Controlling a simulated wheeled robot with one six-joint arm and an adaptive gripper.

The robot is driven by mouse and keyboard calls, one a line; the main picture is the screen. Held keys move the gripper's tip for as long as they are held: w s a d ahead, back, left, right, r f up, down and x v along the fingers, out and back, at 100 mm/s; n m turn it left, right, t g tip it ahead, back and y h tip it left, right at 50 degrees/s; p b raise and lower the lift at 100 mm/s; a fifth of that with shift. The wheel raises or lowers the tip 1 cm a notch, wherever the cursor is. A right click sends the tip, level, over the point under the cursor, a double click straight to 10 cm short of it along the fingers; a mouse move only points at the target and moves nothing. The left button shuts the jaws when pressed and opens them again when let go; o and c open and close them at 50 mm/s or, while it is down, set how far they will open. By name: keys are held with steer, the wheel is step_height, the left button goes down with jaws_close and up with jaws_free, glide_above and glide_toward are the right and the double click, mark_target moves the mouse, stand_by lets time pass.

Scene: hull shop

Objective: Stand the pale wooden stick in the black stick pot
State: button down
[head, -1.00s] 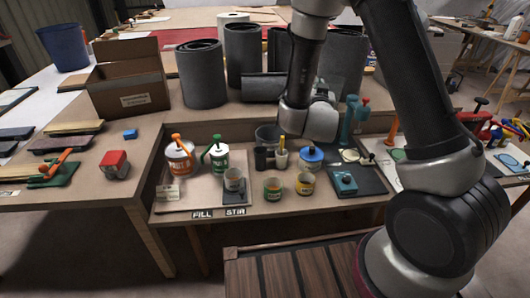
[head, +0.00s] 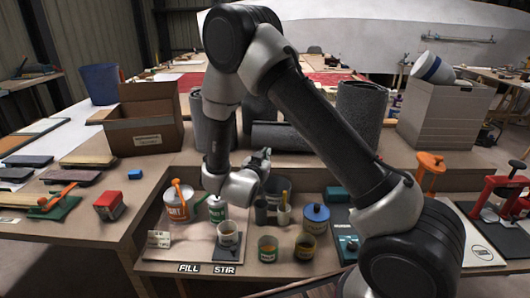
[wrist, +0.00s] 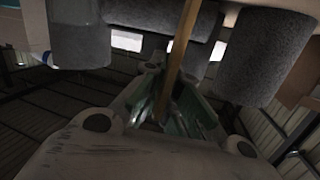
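The pale wooden stick (wrist: 182,45) shows in the wrist view as a long thin strip running between the fingers of my gripper (wrist: 168,108). The fingers look closed on it. In the head view my gripper (head: 264,157) is above the back of the low bench, pointing right, and the stick cannot be made out there. The black stick pot (head: 261,211) appears to be the small dark pot below my gripper, apart from it. Beside it stands a small pot (head: 284,216) with a pale upright handle in it.
A grey tub (head: 279,184) stands behind the pots, and a blue-lidded tin (head: 315,219) to their right. A cup (head: 228,234) and two open tins (head: 268,248) are in front. Dark grey rolls (head: 357,112) and a cardboard box (head: 143,125) stand behind.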

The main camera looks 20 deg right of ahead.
step_height(320, 180, down, 13)
steer(key=shift+f, duration=0.15)
stand_by(1.2)
steer(key=shift+s, duration=0.1)
steer(key=c, duration=0.8)
jaws_free()
steer(key=shift+o, duration=0.2)
step_height(320, 180, up, 10)
stand_by(1.5)
